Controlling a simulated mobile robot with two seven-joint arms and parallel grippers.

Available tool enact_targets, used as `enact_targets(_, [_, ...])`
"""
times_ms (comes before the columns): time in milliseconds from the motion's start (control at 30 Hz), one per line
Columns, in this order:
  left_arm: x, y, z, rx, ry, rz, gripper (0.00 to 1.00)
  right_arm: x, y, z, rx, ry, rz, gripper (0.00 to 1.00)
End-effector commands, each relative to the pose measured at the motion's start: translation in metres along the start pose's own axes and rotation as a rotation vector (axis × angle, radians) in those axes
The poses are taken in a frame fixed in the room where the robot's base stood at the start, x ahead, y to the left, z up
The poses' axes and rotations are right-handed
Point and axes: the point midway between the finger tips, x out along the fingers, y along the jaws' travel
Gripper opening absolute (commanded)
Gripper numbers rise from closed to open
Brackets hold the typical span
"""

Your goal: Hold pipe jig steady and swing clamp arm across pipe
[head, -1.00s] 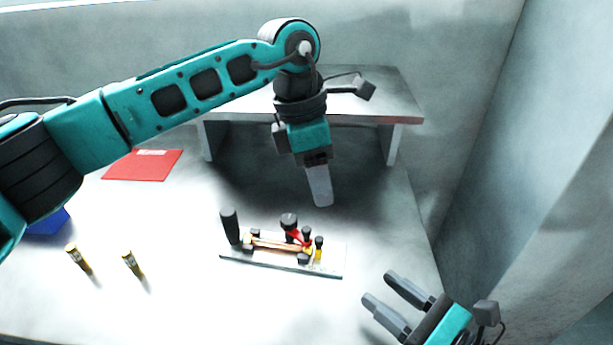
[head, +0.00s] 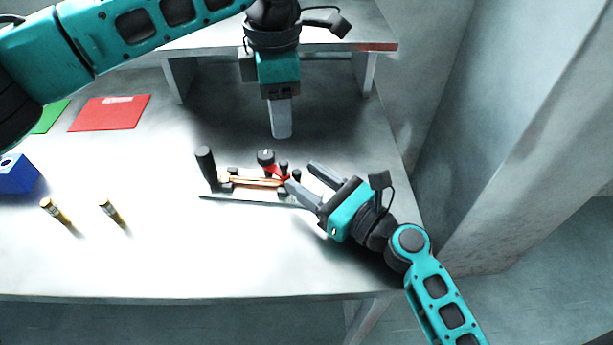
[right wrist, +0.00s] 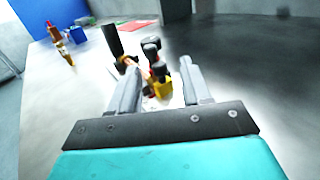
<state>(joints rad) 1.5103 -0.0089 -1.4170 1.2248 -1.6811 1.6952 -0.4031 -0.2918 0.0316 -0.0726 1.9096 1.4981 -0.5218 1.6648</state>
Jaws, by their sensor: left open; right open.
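The pipe jig (head: 240,198) is a flat plate on the table with a tall black post (head: 206,166) at its left end. A copper-coloured pipe (head: 250,182) lies along it. A red clamp arm (head: 278,171) with a black knob (head: 265,157) is near the pipe's right end. My right gripper (head: 302,178) is open at the jig's right end; in the right wrist view the jig's yellow part (right wrist: 162,89) shows between its fingers. Contact cannot be told. My left gripper (head: 281,136) hangs above and behind the jig, fingers pointing down, seen edge-on and empty.
Two small gold-and-black cylinders (head: 55,211) (head: 112,213) stand left of the jig. A blue box (head: 17,174), a red mat (head: 110,113) and a green mat (head: 50,117) are farther left. A raised shelf (head: 371,47) is behind. The table's front is clear.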

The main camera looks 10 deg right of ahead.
Motion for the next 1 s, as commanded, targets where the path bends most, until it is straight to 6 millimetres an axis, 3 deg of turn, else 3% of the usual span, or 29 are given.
enact_targets(433, [0.0001,0.0000,0.0000,0.000,0.000,0.000,0.43,0.0096,0.0006,0.0001,0.000,0.000,0.001,0.47])
enact_targets(900, [0.0000,0.0000,0.0000,0.000,0.000,0.000,0.43,0.0093,0.0004,0.0001,0.000,0.000,0.001,0.02])
enact_targets(1000, [0.0000,0.0000,0.0000,0.000,0.000,0.000,0.43,0.0093,0.0004,0.0002,0.000,0.000,0.001,0.00])
